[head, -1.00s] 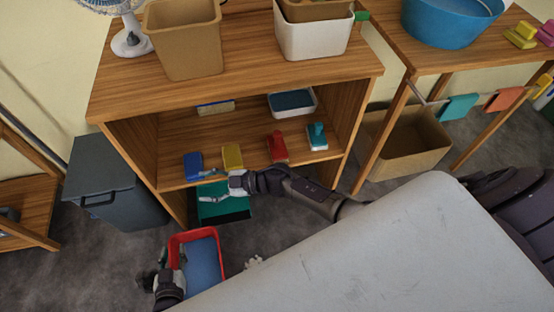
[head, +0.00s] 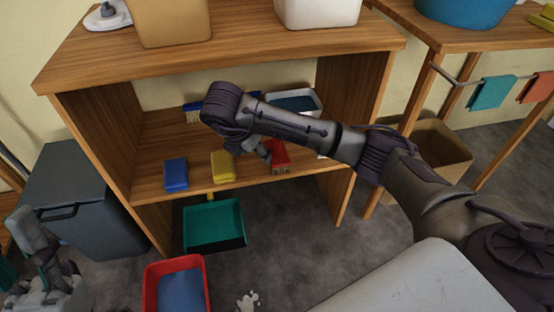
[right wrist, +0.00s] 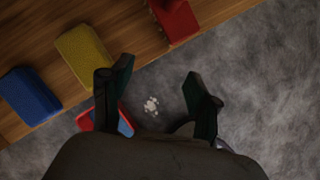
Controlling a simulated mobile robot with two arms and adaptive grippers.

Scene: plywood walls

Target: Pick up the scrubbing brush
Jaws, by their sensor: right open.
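A red brush (head: 278,155) with pale bristles stands on the lower shelf board, partly covered by my right arm; the right wrist view shows it (right wrist: 173,20) at the top. A teal brush farther right is almost wholly hidden behind that arm. A long blue-handled brush (head: 193,114) lies at the back of the shelf, partly covered. My right gripper (head: 254,150) hangs left of the red brush. Its fingers (right wrist: 158,75) are spread and empty, with floor between them. My left gripper (head: 50,275) is at the lower left, its jaw opening unclear.
A blue sponge (head: 176,174) and a yellow sponge (head: 222,166) lie along the shelf's front edge. A white basin (head: 313,109) stands behind. Below are a green dustpan (head: 213,226) and a red container (head: 150,285). A grey bin (head: 75,210) stands left.

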